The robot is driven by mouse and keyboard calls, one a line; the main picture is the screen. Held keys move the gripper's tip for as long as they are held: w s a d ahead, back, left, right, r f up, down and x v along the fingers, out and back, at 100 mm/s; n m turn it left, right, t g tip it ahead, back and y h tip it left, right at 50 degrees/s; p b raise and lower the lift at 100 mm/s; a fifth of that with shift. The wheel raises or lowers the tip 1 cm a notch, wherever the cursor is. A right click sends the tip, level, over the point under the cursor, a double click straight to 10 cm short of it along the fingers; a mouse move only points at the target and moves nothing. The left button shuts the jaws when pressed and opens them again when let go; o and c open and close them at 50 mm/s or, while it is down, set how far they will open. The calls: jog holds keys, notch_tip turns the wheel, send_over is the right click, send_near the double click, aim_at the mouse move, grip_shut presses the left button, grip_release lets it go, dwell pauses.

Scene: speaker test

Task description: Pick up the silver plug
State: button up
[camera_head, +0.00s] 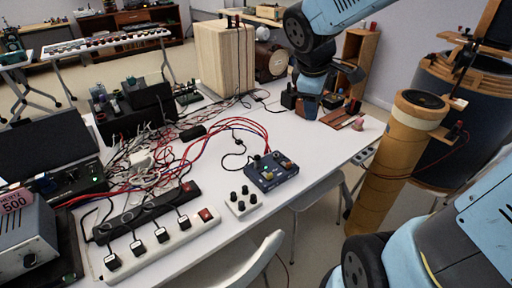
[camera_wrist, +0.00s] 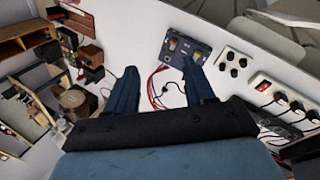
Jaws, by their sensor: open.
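My gripper (camera_wrist: 160,68) shows in the wrist view with its two dark blue fingers spread apart and nothing between them. In the head view my arm comes down from the top right, and its end is over the far right part of the white table. I cannot make out a silver plug for certain in either view. A blue control box (camera_head: 271,171) with red and dark cables stands on the table; in the wrist view this box (camera_wrist: 184,50) lies beyond the fingertips. Any small plug among the cables is too small to tell.
A white power strip (camera_head: 165,240) with several black plugs lies at the front left, near tangled cables (camera_head: 140,160). A small white knob box (camera_head: 241,202) is beside the blue box. A wooden speaker box (camera_head: 222,57) stands behind. The white table (camera_head: 315,150) is bare right of the blue box.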

jog(key=w+a+f+n, duration=0.6)
jog(key=a+f+n, duration=0.1)
jog(key=n, duration=0.1)
jog(key=n+g, duration=0.1)
jog(key=n, duration=0.8)
send_near(257, 156)
jog(key=shift+y, duration=0.3)
jog(key=x, duration=0.9)
jog(key=shift+w+d+f, duration=0.1)
jog(key=shift+d+f, duration=0.15)
jog(key=shift+d, duration=0.05)
jog(key=shift+w+d+f, duration=0.1)
jog(key=shift+w+f, duration=0.1)
jog(key=shift+f, duration=0.4)
grip_shut()
